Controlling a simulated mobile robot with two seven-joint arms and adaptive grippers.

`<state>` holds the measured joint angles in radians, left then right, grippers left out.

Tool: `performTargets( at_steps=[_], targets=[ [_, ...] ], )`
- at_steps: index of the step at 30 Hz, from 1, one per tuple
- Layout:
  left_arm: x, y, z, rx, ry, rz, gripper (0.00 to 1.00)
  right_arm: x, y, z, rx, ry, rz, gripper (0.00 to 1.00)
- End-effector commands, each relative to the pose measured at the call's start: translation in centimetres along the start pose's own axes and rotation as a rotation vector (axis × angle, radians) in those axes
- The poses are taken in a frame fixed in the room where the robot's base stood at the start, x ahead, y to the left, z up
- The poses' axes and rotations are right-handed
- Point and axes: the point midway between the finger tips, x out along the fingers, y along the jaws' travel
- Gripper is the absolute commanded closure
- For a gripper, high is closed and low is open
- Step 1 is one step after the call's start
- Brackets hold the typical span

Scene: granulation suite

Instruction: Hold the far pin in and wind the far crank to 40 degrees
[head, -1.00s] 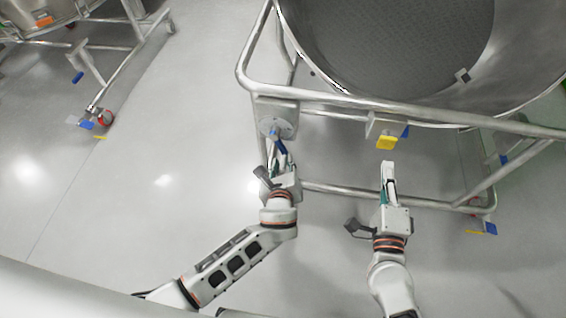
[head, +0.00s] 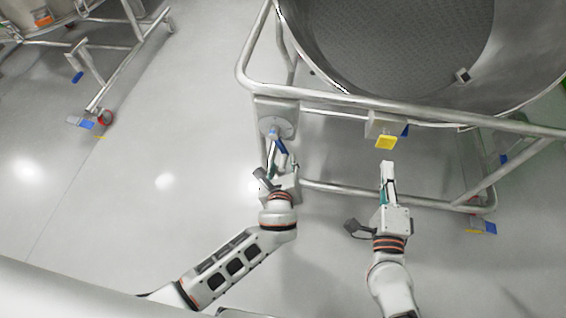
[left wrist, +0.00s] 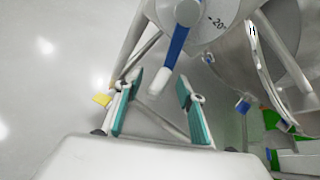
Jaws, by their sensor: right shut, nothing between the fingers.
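A crank with a blue arm (head: 281,146) is mounted on a round grey dial (head: 275,127) at the left corner of the near steel frame. In the left wrist view the blue arm (left wrist: 176,48) ends in a white grip (left wrist: 159,81), and the dial (left wrist: 215,22) shows a "20" mark. My left gripper (head: 281,166) is open, its teal-padded fingers (left wrist: 160,98) apart; the white grip appears between and beyond them, with no clear contact. A yellow pin knob (head: 386,142) sits under a grey block (head: 382,124). My right gripper (head: 388,164) is shut and empty, just below the knob, apart from it.
A large steel vessel (head: 330,70) stands within the tubular frame (head: 345,190), whose rails run close to both grippers. Another steel frame (head: 125,65) with a blue handle (head: 77,77) stands at upper left. The floor between is clear.

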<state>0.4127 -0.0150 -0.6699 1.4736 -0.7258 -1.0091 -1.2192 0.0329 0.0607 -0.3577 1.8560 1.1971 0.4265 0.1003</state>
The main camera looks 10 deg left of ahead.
Motion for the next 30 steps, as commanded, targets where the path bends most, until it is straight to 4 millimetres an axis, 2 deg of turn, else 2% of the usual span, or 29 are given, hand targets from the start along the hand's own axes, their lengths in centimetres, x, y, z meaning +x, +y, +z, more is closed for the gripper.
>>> performTargets(
  at_steps=[21,30],
  targets=[
    [-7.0,2.5,-3.0,0.001,0.002,0.001,0.61,0.0,0.0,0.0,0.0,0.0,0.0,1.0],
    [-8.3,2.9,-3.5,0.001,0.0,0.0,0.61,0.0,0.0,0.0,0.0,0.0,0.0,1.0]
  ],
)
